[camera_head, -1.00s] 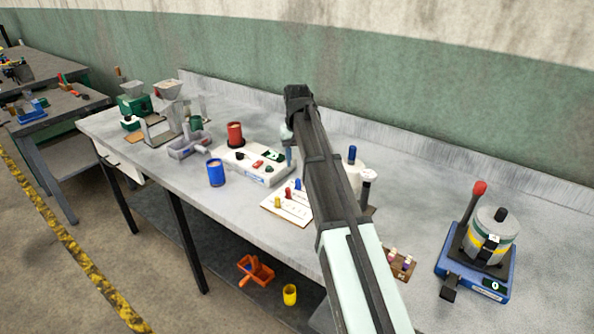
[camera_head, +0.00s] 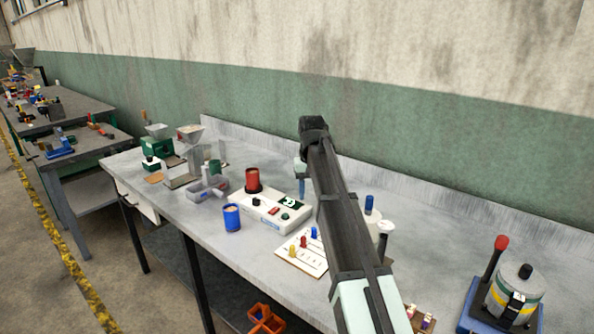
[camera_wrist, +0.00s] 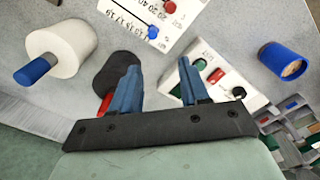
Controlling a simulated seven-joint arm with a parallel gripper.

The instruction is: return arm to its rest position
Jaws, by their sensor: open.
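My arm reaches out over the workbench in the head view, its dark links raised above the table. My gripper shows in the wrist view (camera_wrist: 157,90) with its two blue fingers apart and nothing between them. In the head view only a blue finger (camera_head: 301,186) shows beside the end of the arm, above the back edge of the white control box (camera_head: 262,210).
A card with coloured pegs (camera_head: 289,262) lies in front. A white cylinder with a blue knob (camera_wrist: 62,50) shows in the wrist view. A blue-based device (camera_head: 505,305) stands at right.

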